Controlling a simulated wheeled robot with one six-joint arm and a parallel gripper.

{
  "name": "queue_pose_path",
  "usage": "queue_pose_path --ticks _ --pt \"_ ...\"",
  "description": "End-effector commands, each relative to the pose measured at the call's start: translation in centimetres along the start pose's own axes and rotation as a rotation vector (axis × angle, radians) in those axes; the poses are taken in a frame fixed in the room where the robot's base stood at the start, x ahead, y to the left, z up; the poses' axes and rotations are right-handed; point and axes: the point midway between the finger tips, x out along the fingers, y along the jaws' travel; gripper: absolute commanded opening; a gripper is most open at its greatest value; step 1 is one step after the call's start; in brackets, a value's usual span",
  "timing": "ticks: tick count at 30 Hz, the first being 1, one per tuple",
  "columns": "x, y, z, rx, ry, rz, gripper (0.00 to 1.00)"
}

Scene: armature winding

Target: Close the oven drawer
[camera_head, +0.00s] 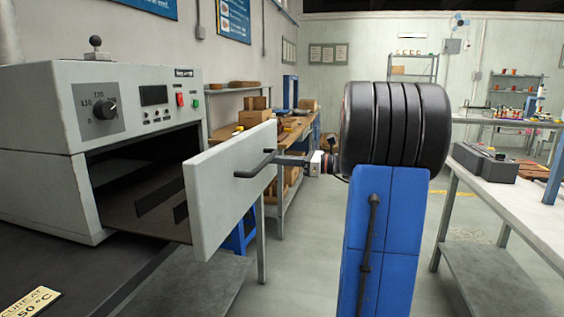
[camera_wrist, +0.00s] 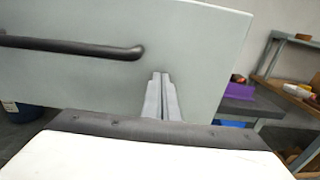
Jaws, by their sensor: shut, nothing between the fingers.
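The oven (camera_head: 120,95) stands at the left in the head view, a light grey box with a knob, display and buttons. Its drawer (camera_head: 225,205) is pulled out, and its pale front panel stands well clear of the dark oven opening. A dark bar handle (camera_head: 256,164) is on the panel's outer face. My gripper (camera_head: 280,160) is shut and empty, at the outer side of the panel near the handle. In the wrist view the shut fingers (camera_wrist: 161,85) point at the panel (camera_wrist: 190,50), just right of the handle's end (camera_wrist: 130,52). I cannot tell whether they touch it.
My blue and black arm hides part of the room's middle. A wooden workbench (camera_head: 245,135) with boxes is behind the drawer. A white table (camera_head: 530,180) with a grey device (camera_head: 485,162) stands at the right. The floor between (camera_head: 310,240) is clear.

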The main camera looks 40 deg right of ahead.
Motion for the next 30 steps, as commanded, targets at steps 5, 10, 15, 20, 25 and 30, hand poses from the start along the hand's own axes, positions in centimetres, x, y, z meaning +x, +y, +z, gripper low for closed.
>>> queue_pose_path --ticks 5,10,15,20,25,30 --pt "3.7 0.1 0.0 0.000 0.000 0.006 0.00" --pt "8.5 0.2 0.0 -0.001 0.000 0.007 0.00" --pt "13.5 0.2 -0.1 0.000 0.001 0.007 0.00" --pt "17.9 0.2 0.0 -0.001 0.000 0.006 0.00" --pt "22.1 0.2 0.0 0.000 0.000 0.005 0.00" --pt "25.1 0.1 -0.1 0.000 0.001 0.003 0.00"
